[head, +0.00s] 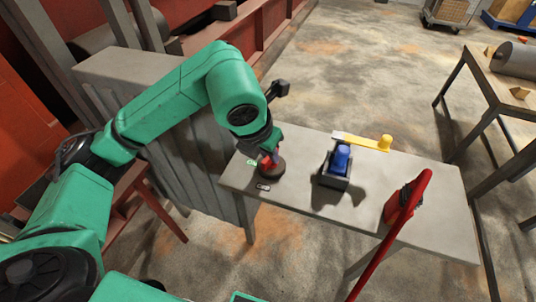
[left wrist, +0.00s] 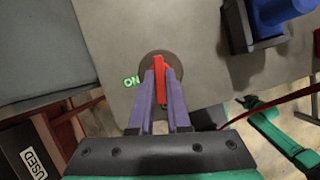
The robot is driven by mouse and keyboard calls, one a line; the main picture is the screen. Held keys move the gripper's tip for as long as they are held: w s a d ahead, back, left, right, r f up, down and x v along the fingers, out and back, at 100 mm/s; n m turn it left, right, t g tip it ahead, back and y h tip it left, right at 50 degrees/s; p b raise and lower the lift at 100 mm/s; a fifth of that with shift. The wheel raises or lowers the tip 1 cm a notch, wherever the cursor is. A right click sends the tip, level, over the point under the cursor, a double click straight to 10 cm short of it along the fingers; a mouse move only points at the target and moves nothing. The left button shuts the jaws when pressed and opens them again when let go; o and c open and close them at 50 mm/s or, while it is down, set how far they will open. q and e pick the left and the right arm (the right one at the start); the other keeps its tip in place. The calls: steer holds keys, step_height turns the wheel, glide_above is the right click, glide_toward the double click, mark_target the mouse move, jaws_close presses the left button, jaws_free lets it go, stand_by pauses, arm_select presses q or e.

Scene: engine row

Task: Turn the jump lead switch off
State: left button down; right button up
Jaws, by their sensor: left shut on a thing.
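The jump lead switch (head: 272,172) is a dark round base with a red handle, near the left end of the grey table. Its red handle (left wrist: 160,78) shows in the left wrist view, pointing up the picture. A green "ON" label (left wrist: 131,81) lies left of the base. In the head view a small dark label (head: 263,187) lies in front of the base, too small to read. My left gripper (head: 268,155) is shut on the red handle, with its fingers (left wrist: 160,90) on either side.
The grey table (head: 300,147) also holds a dark box with a blue top (head: 336,168), a yellow-handled tool (head: 370,142) and a red clamp-like thing with a long red bar (head: 405,202). A ribbed grey cabinet (head: 180,140) stands left of the table. Another table (head: 490,85) stands at right.

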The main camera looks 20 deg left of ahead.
arm_select(q)
steer(key=shift+w+d+r+n+y+b, duration=0.1)
steer(key=shift+n+y+b, duration=0.1)
steer(key=shift+n, duration=0.4)
steer(key=shift+d+r+n+y+b, duration=0.1)
steer(key=shift+n+y+b, duration=0.1)
steer(key=shift+n, duration=0.4)
steer(key=shift+a, duration=0.1)
steer(key=c, duration=0.9)
jaws_free()
steer(key=shift+f, duration=0.1)
steer(key=v, duration=0.5)
steer(key=p+v, duration=0.1)
steer(key=v, duration=0.3)
steer(key=p+v, duration=0.1)
steer(key=v, duration=0.4)
steer(key=shift+s, duration=0.4)
